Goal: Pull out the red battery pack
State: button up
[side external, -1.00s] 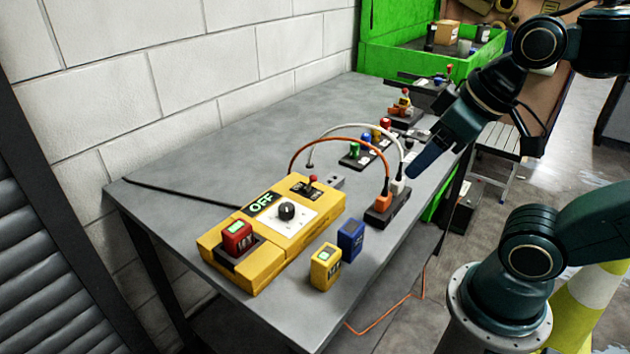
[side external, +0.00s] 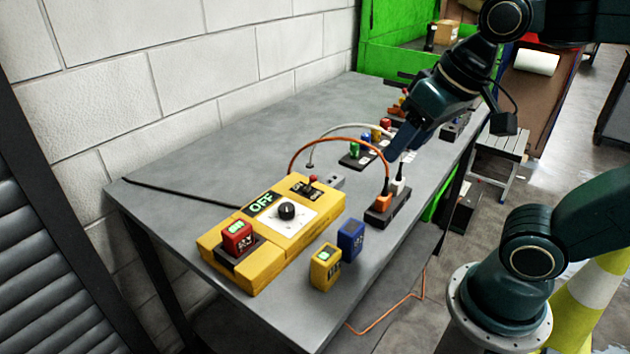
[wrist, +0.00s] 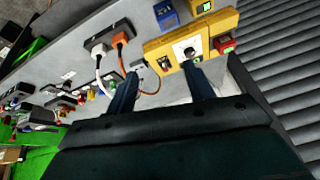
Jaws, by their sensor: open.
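The red battery pack (side external: 237,236) sits upright in the dark socket at the near left end of the yellow line striper unit (side external: 275,250). It also shows in the wrist view (wrist: 225,44) at the right end of the yellow unit. The unit's sign reads OFF, and a black knob (side external: 287,210) stands on its white plate. My gripper (side external: 398,148) is above the far part of the table, well away from the pack. In the wrist view the two fingers (wrist: 160,80) are apart with nothing held between them.
A yellow pack (side external: 325,267) and a blue pack (side external: 350,239) stand beside the unit. A dark power strip (side external: 386,210) holds an orange and a white plug with arching cables. Several coloured knobs (side external: 370,145) stand farther back.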

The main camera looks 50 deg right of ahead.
jog(key=w+a+r+m+g, duration=0.1)
jog(key=w+a+m, duration=0.25)
jog(key=w, duration=0.25)
jog(key=m+g, duration=0.4)
jog(key=m, duration=0.8)
send_over(236, 227)
notch_tip(236, 227, down, 7)
jog(key=shift+f, duration=0.1)
jog(key=shift+f, duration=4.9)
